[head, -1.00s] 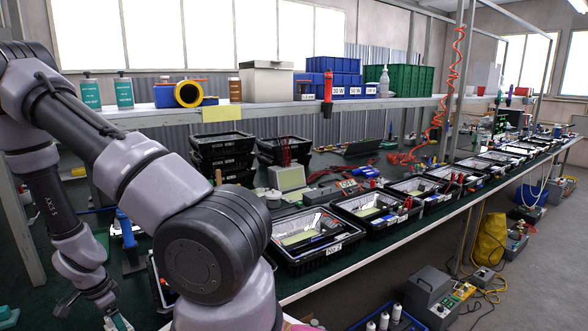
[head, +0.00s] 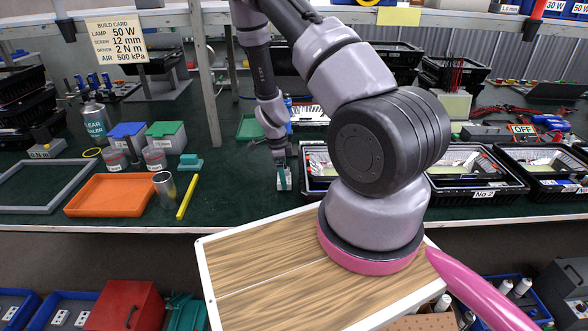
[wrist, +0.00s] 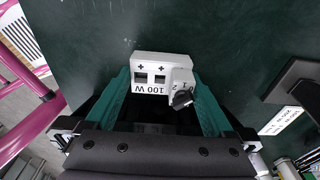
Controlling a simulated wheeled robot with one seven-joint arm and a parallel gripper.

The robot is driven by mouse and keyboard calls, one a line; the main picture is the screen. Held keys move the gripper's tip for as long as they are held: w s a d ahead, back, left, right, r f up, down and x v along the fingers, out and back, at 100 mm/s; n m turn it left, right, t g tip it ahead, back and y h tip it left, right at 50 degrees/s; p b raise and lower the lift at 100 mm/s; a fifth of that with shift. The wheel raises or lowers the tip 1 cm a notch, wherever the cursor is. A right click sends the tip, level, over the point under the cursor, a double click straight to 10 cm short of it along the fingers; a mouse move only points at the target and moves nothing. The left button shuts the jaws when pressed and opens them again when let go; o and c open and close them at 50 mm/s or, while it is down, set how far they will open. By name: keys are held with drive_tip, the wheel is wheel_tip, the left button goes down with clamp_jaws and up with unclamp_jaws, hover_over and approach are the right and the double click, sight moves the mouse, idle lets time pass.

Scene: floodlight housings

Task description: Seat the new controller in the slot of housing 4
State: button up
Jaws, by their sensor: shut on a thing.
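My gripper (head: 284,178) is low over the dark green bench top, left of the housings in the head view. In the wrist view its teal fingers (wrist: 163,88) are shut on a white controller (wrist: 150,66). The controller is marked "100 W" and has two square openings, plus signs and a black knob on one corner. In the head view the controller (head: 284,184) is small between the fingers. Black housings stand to the right; one (head: 478,187) has a number label too small to read surely. Another (head: 316,190) is partly behind my arm. I cannot tell which is housing 4.
A build card (head: 118,44) reads lamp 50 W, screw 12 mm. An orange tray (head: 110,195), a metal cup (head: 164,188), a yellow stick (head: 187,197) and a grey frame (head: 42,187) lie to the left. A wood-topped surface (head: 280,262) is in front of the bench.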

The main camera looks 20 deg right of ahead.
sight(294, 178)
drive_tip(key=w+d, duration=0.2)
drive_tip(key=shift+d, duration=0.4)
drive_tip(key=shift+w+d+f, duration=0.25)
drive_tip(key=shift+w+d, duration=0.2)
drive_tip(key=shift+d, duration=0.15)
drive_tip(key=shift+w+d+f, duration=0.25)
drive_tip(key=shift+w+d, duration=0.2)
drive_tip(key=shift+d, duration=0.15)
drive_tip(key=shift+f, duration=0.25)
drive_tip(key=shift+f, duration=0.15)
drive_tip(key=o, duration=1.2)
drive_tip(key=shift+c, duration=0.2)
wheel_tip(294, 178, up, 12)
drive_tip(key=a, duration=0.1)
drive_tip(key=shift+w+a+r, duration=0.2)
drive_tip(key=shift+w+a, duration=0.05)
drive_tip(key=shift+w, duration=0.05)
